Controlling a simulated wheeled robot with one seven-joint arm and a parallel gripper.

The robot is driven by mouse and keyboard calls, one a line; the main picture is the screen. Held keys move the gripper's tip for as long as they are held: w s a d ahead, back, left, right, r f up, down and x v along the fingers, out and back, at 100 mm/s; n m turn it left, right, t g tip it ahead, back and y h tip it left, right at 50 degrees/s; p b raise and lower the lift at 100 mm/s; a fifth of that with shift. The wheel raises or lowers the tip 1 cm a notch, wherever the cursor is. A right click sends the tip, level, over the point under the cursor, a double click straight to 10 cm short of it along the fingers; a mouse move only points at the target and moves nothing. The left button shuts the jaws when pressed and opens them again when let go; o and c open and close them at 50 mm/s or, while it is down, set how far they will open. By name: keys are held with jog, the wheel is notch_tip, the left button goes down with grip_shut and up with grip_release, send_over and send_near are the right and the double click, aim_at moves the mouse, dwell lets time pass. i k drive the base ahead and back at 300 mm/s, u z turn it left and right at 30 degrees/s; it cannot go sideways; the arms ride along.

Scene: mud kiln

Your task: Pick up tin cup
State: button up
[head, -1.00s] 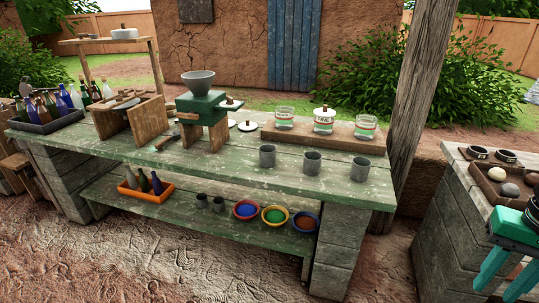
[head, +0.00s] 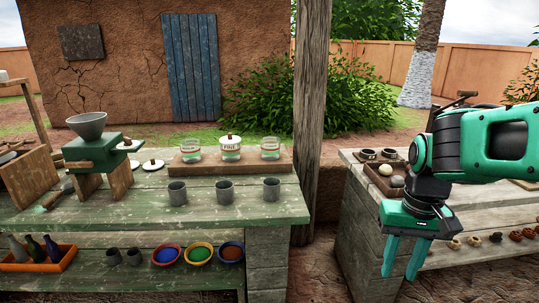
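Three grey tin cups stand upright in a row near the front edge of the green bench top: a left one (head: 177,193), a middle one (head: 225,191) and a right one (head: 271,189). Two smaller dark grey cups (head: 123,257) stand on the shelf below. My gripper (head: 403,262) hangs at the right, pointing down, with its two green fingers apart and nothing between them. It is well to the right of the cups, in front of the right-hand stone bench.
A wooden post (head: 312,110) rises between the green bench (head: 240,213) and the right bench (head: 352,200). Labelled jars (head: 230,149) stand on a board behind the cups. A grinder (head: 90,150) stands left. Coloured bowls (head: 198,254) sit on the shelf.

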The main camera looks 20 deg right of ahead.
aim_at(225, 193)
jog(key=z, duration=1.15)
jog(key=k, duration=0.85)
jog(key=u, duration=0.75)
jog(key=i, duration=1)
jog(key=z, duration=0.05)
